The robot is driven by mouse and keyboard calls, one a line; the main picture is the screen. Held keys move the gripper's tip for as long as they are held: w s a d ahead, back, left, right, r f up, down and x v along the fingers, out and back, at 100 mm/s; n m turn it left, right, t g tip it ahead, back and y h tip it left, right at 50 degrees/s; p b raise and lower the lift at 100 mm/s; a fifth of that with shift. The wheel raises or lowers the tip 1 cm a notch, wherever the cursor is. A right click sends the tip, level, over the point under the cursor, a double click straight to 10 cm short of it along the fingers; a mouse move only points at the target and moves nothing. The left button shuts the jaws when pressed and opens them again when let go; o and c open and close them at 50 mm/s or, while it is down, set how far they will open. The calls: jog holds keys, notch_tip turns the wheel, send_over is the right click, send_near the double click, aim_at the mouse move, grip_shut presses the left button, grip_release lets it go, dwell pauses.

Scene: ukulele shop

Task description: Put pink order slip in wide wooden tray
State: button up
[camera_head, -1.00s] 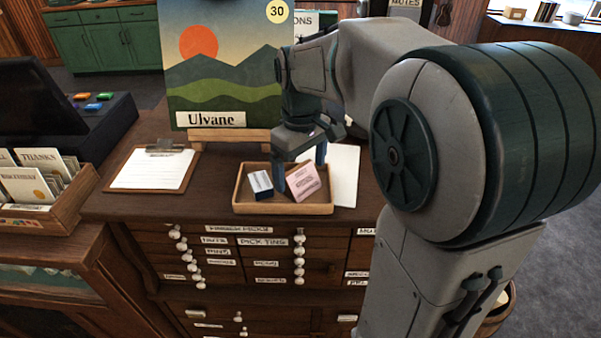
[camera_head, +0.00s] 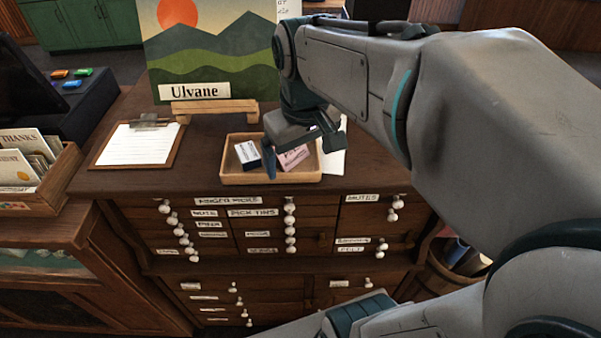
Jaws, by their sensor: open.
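The wooden tray (camera_head: 271,179) stands on top of the brown drawer cabinet. The pink order slip (camera_head: 293,159) is inside its right part, looking tilted, with its upper edge partly hidden by my gripper. My gripper (camera_head: 297,158) is open, just above the tray and slip. One finger comes down at the slip's left side; the other is to its right, partly hidden. I cannot tell whether a finger touches the slip.
A dark blue and white box (camera_head: 247,154) is in the tray's left part. A white sheet (camera_head: 333,160) lies right of the tray. A clipboard (camera_head: 137,146) lies to the left. The Ulvane picture (camera_head: 205,55) stands behind on a wooden stand (camera_head: 214,111).

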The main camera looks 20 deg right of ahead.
jog(key=s+f+m+t, duration=0.1)
jog(key=s+f+m, duration=0.1)
jog(key=s+f, duration=0.4)
jog(key=shift+f, duration=0.2)
jog(key=shift+a, duration=0.1)
dwell(0.8)
